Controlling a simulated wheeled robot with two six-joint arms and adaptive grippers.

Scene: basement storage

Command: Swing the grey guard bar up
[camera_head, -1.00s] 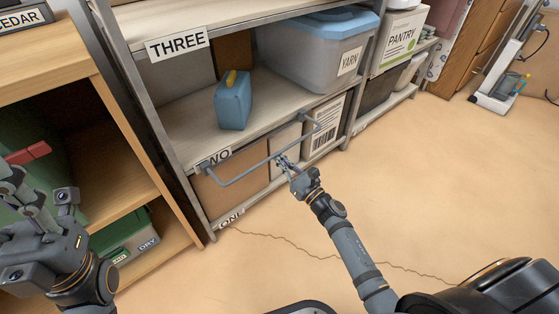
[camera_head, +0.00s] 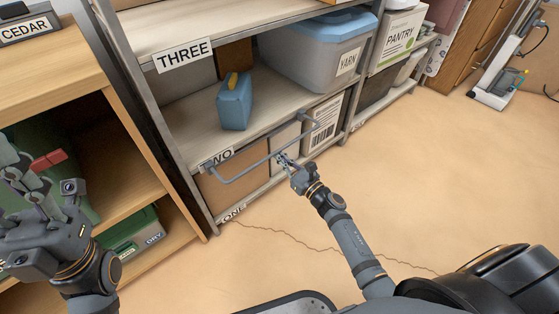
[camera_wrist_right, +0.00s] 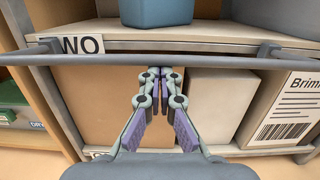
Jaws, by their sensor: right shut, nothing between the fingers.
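The grey guard bar (camera_head: 246,172) is a U-shaped rail on the front of the shelf labelled TWO, sticking out from two end brackets in a lowered position. In the right wrist view the bar (camera_wrist_right: 220,62) runs straight across, just beyond my fingertips. My right gripper (camera_head: 284,160) is shut and empty, close to the bar near its middle. It also shows in the right wrist view (camera_wrist_right: 161,74), with its fingertips together just under the bar's line; I cannot tell whether they touch it. My left gripper (camera_head: 28,180) is at the left edge, away from the bar, its fingers apart.
A blue container with a yellow top (camera_head: 234,104) stands on the shelf behind the bar. A YARN bin (camera_head: 317,60) is further right. Cardboard boxes (camera_head: 236,187) sit below. A wooden cabinet (camera_head: 60,88) stands at left. The floor (camera_head: 440,170) at right is clear.

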